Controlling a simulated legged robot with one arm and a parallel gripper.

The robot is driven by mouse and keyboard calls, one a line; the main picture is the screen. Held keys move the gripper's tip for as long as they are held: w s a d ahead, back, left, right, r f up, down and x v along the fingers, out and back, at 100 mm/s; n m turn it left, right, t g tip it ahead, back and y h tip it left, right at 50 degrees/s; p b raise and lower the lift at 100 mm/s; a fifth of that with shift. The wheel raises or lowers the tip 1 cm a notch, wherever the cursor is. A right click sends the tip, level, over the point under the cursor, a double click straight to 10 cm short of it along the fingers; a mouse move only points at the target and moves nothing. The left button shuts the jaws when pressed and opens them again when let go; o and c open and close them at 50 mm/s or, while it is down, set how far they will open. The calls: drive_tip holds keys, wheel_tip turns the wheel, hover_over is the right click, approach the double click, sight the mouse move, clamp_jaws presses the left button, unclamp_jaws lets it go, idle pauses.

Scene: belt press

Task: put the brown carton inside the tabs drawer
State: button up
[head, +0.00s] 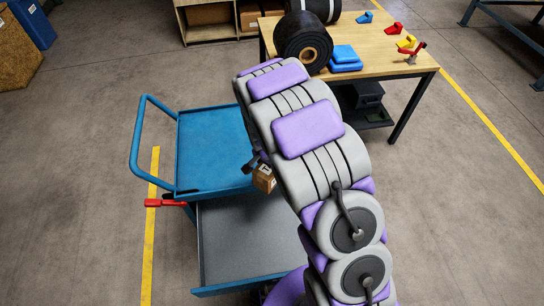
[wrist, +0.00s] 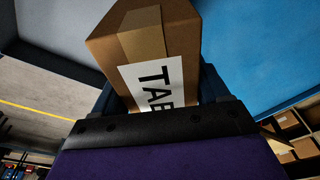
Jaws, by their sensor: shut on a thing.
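The brown carton (head: 264,179) is in my gripper, above the cart. In the wrist view the carton (wrist: 113,52) shows a white label with large black letters, partly cut off, starting "TAB". My gripper (head: 258,167) is shut on it; its dark fingers (wrist: 160,92) sit on either side of the carton. A grey-floored drawer (head: 240,243) with a blue front edge stands open under the cart's blue top, below and in front of the carton. The drawer looks empty where visible; my arm hides its right part. No drawer name is readable.
The blue cart top (head: 212,148) is empty, with a tube handle (head: 139,140) at its left. A red-handled part (head: 165,203) sticks out left of the drawer. A wooden table (head: 385,60) with black rolls, blue pads and small coloured parts stands behind.

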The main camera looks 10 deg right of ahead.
drive_tip(key=shift+s+a, duration=0.15)
drive_tip(key=shift+s, duration=0.3)
drive_tip(key=shift+r, duration=0.1)
